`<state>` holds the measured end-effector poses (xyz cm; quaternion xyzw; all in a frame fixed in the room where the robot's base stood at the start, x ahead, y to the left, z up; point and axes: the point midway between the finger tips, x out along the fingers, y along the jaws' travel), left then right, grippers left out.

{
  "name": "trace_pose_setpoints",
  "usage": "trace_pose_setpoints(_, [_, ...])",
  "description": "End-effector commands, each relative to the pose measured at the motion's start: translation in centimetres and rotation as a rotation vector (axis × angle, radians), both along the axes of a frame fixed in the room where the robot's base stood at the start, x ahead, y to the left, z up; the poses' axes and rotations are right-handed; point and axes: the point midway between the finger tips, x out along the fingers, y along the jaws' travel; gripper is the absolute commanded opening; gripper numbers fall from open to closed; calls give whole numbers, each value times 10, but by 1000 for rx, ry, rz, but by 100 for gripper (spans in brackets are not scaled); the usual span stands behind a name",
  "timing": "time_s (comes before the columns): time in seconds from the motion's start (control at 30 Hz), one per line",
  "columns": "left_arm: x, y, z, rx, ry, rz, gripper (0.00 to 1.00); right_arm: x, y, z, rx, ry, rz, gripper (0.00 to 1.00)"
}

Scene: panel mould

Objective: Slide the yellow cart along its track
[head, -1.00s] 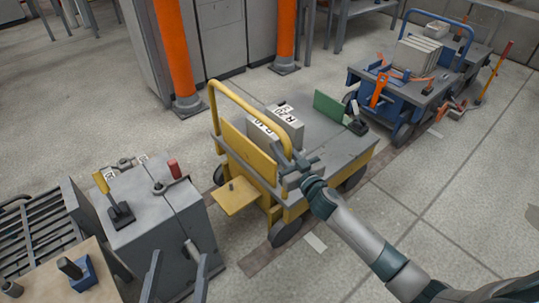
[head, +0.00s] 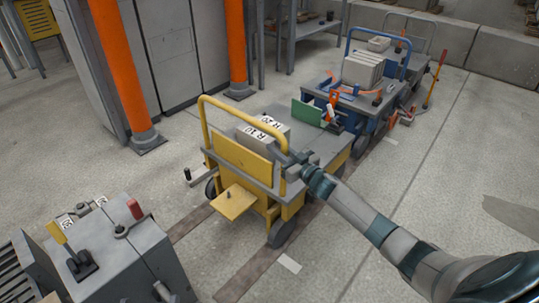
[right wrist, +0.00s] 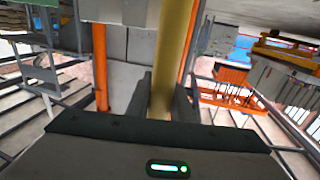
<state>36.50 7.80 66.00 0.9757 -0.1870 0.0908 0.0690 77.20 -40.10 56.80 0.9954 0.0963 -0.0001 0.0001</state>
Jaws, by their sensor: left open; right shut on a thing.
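The yellow cart (head: 245,162) stands on its dark floor track in the head view, with a grey top, grey blocks (head: 263,132) and a green plate on it. My right gripper (head: 293,160) is at the right upright of its yellow push handle. In the right wrist view the yellow bar (right wrist: 174,60) runs between the fingers, and the gripper is shut on it. The track (head: 245,280) shows in front of the cart and is hidden under it. My left gripper is not in view.
A blue cart (head: 365,98) with grey slabs stands just beyond the yellow cart's far end; whether they touch is unclear. A grey cabinet (head: 105,255) with levers is at lower left. Orange posts (head: 120,70) stand behind. The floor to the right (head: 440,175) is mostly clear.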

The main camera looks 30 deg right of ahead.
Motion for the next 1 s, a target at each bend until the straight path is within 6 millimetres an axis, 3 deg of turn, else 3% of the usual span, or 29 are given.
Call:
trace_pose_setpoints(0.57, [-1, 0, 3, -6, -15, 0, 64, 4, -10, 1, 0, -1, 2, 0])
trace_pose_setpoints(0.6, [-1, 0, 3, -5, -14, 1, 64, 4, -10, 1, 0, -1, 2, 30])
trace_pose_setpoints(0.63, [-1, 0, 3, -5, -14, 1, 64, 4, -10, 1, 0, -1, 2, 37])
trace_pose_setpoints(1.0, [0, 1, 2, -2, -11, 2, 64, 3, -9, -1, 1, 0, 3, 39])
